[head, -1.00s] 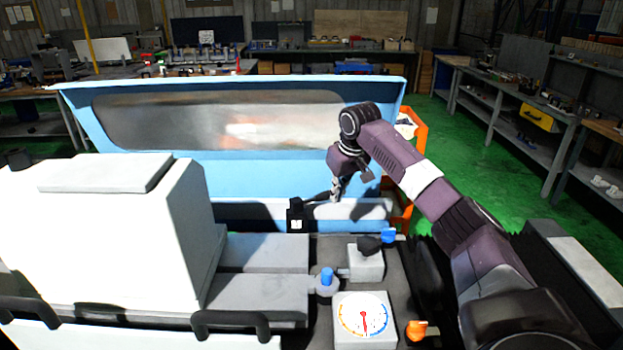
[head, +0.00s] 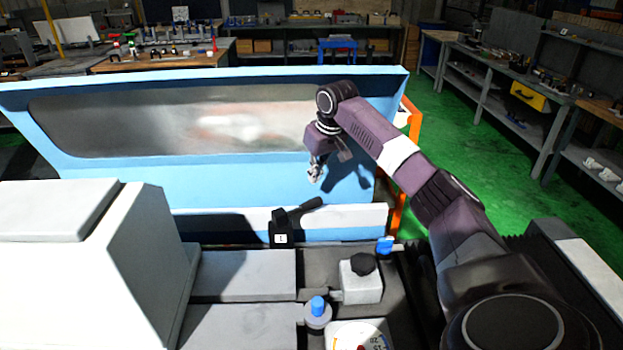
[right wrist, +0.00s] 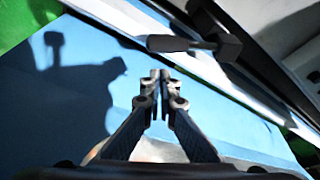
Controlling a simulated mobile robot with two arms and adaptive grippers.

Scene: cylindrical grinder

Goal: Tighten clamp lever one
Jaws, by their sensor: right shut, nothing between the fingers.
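Clamp lever one (head: 282,225) is a black block with a white label reading 1 and a black handle angled up to the right. It sits on the white ledge in front of the blue guard. In the right wrist view the lever's dark handle and hub (right wrist: 190,43) lie beyond the fingertips. My right gripper (head: 314,178) hangs above the handle's right end, apart from it. In the right wrist view its fingers (right wrist: 160,80) are together with nothing between them. My left gripper is not in view.
The blue guard with its window (head: 180,125) stands behind the lever. A grey block with a black knob (head: 361,282), a blue-capped knob (head: 318,312) and part of a dial (head: 357,337) are nearer. A white housing (head: 70,265) fills the left.

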